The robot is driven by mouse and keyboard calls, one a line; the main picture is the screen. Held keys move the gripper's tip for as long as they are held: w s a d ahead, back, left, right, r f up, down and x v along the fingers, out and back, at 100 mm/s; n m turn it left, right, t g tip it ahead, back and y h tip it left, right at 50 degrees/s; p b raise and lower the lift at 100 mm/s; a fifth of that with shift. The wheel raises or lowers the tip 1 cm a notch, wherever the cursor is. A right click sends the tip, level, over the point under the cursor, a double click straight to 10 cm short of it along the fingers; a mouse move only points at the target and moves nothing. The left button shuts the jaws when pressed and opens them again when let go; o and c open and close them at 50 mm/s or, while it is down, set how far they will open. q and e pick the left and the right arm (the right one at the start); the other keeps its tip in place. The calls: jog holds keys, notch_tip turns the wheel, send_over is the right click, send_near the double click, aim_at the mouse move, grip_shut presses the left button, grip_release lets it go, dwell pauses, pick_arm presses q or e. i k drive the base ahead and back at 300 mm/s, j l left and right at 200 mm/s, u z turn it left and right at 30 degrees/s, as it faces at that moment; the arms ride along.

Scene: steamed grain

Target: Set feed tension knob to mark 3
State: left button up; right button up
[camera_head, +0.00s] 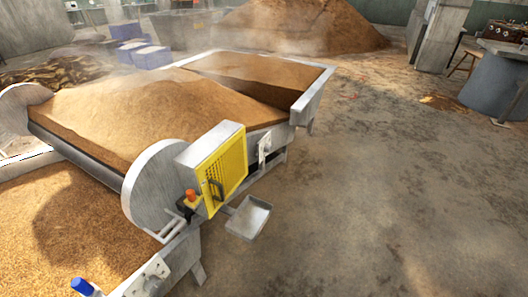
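A grey metal machine carries a heaped bed of brown steamed grain (150,105). A yellow mesh guard (226,170) with a dark handle is on its near side. An orange-red knob-like part (191,196) sits at the guard's lower left. A blue knob or handle (82,287) stands at the bottom left, beside a pale metal bracket (150,275). A small light plate with a fitting (264,147) is on the frame right of the guard. I cannot tell which part is the feed tension knob, and no mark 3 is legible. Neither gripper shows.
A small metal tray (248,217) sticks out below the guard. Open concrete floor (370,200) lies to the right. A large grain pile (305,25) and blue crates (150,56) are behind. A grey-blue drum-like vessel (492,85) stands at the far right.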

aim_at(268, 147)
jog(key=i+l, duration=0.2)
jog(key=l, duration=0.15)
jog(key=i+l+u, duration=0.15)
jog(key=l, duration=0.2)
jog(key=i+l, duration=0.25)
jog(key=l, duration=0.15)
jog(key=i+l+u, duration=0.15)
jog(key=l, duration=0.2)
jog(key=i+l, duration=0.15)
jog(key=l, duration=0.25)
jog(key=i+l+u, duration=0.15)
jog(key=l, duration=0.25)
jog(key=i+l, duration=0.15)
jog(key=l, duration=0.3)
jog(key=i+u, duration=0.05)
